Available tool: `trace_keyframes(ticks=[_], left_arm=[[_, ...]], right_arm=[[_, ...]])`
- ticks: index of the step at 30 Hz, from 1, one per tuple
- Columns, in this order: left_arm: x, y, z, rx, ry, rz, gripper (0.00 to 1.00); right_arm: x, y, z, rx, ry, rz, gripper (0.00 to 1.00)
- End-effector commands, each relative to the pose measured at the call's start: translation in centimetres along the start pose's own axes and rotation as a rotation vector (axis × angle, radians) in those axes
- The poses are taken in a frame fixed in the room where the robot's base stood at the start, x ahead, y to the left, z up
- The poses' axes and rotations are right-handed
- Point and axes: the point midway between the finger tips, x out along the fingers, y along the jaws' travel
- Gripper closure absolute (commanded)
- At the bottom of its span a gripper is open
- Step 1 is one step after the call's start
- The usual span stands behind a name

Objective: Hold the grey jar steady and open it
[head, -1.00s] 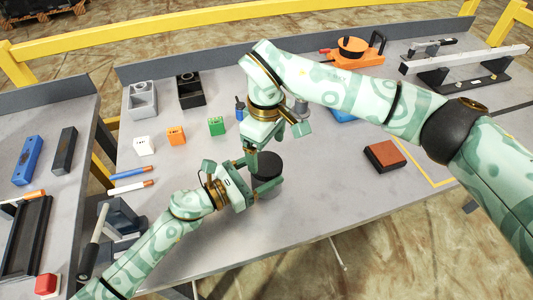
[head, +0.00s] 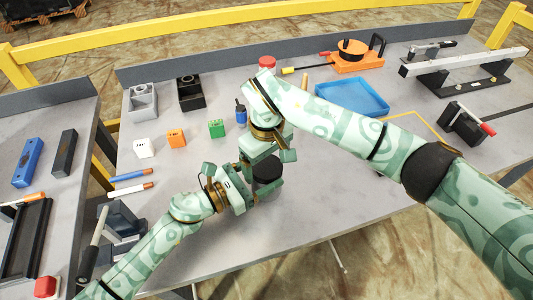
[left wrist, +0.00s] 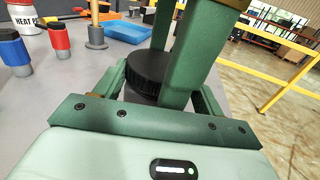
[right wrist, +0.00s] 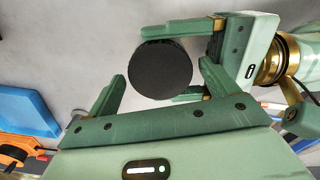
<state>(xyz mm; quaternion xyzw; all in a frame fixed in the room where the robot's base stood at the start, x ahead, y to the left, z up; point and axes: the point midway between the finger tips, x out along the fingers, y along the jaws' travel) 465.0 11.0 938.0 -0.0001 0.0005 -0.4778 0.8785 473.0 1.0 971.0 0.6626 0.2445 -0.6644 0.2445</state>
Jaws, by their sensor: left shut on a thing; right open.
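The grey jar with its round black lid (head: 268,166) stands upright near the front of the middle table; the lid also shows in the left wrist view (left wrist: 147,70) and the right wrist view (right wrist: 160,68). My left gripper (head: 262,188) reaches in from the left and is shut on the jar, below the lid. My right gripper (head: 264,160) points down over the jar from above. The jar's body is mostly hidden by my grippers.
Behind my right arm lie a blue tray (head: 345,97) and an orange base with a round top (head: 355,58). White, orange and green (head: 216,128) blocks and a blue bottle (head: 241,112) stand left of it. The table front right of the jar is clear.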

Motion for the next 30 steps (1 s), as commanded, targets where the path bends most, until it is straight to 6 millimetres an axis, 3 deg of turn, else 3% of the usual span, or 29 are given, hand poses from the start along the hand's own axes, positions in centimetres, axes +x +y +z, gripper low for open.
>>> trace_keyframes(ticks=[5, 10, 16, 22, 29, 30], left_arm=[[0.02, 0.01, 0.08, 0.0, -0.001, 0.0, 0.94], [0.02, 0.01, 0.08, 0.0, -0.001, 0.0, 0.94], [0.01, 0.01, 0.07, 0.0, -0.001, 0.0, 0.94], [0.01, 0.01, 0.07, 0.0, -0.001, 0.0, 0.94], [0.0, 0.01, 0.06, 0.0, -0.001, 0.0, 0.94], [0.0, 0.02, 0.06, 0.0, -0.001, 0.0, 0.94]], right_arm=[[-0.01, -0.01, -0.01, 0.0, 0.0, 0.0, 0.14], [-0.03, 0.0, 0.0, 0.0, 0.0, 0.0, 0.6], [-0.06, 0.03, -0.02, -0.027, 0.001, 0.001, 0.6], [-0.06, 0.07, 0.01, -0.291, 0.0, 0.001, 0.6], [-0.04, 0.05, 0.01, -0.299, 0.0, 0.0, 0.6], [-0.04, 0.05, 0.01, -0.298, 0.0, 0.0, 0.25]])
